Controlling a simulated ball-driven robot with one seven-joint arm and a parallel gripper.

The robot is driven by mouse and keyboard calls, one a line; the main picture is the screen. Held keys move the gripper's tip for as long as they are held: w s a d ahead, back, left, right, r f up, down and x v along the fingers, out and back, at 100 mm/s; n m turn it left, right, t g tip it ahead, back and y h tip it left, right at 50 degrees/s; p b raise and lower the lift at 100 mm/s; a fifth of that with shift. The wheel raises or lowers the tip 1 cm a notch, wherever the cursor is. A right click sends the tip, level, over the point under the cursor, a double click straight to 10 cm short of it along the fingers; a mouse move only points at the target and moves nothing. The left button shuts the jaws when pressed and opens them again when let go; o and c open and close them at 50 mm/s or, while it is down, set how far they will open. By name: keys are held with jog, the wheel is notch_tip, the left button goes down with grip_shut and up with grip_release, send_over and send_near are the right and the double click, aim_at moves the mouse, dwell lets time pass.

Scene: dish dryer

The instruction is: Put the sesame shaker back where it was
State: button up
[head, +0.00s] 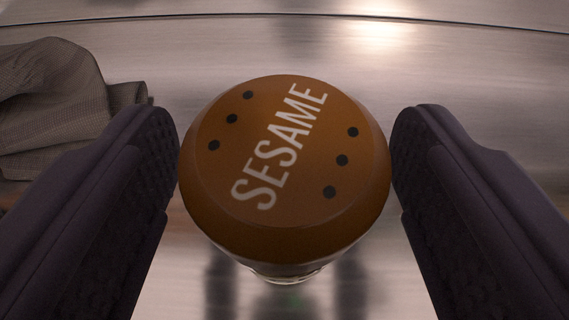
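The sesame shaker (285,165) is in the middle of the head view, seen from above. It has a brown cap with the word SESAME and several dark holes. A little of its clear lower body shows below the cap. My gripper (285,160) has one dark finger at each side of the cap. Both fingertips meet the cap's edges with no clear gap, and the shaker is centred between them. Most of the shaker's body is hidden under the cap. I cannot tell whether its base touches the surface below.
A shiny metal surface (480,85) fills the background, with a thin dark seam across the top. A crumpled grey-brown cloth (60,95) lies at the left, partly behind the left finger. The metal beyond the shaker and at the right is clear.

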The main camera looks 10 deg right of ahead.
jog(key=shift+r, duration=0.2)
jog(key=p+v, duration=0.3)
jog(key=v, duration=0.9)
jog(key=w+a+r+y, duration=0.1)
jog(key=w+a+r, duration=0.1)
jog(key=w+r, duration=1.15)
notch_tip(320, 180, up, 19)
jog(key=t+y, duration=0.1)
jog(key=y, duration=0.1)
jog(key=s+d+r+n, duration=0.1)
jog(key=s+r, duration=0.1)
jog(key=r, duration=0.7)
jog(key=s+r+n, duration=0.1)
jog(key=s+r, duration=0.1)
jog(key=r, duration=0.6)
jog(key=s+d+r+t, duration=0.1)
jog(key=s+d+r, duration=0.2)
jog(key=s+r, duration=1.1)
notch_tip(320, 180, up, 2)
jog(key=shift+s+r+h, duration=0.1)
jog(key=shift+s+h, duration=0.15)
jog(key=shift+h, duration=0.15)
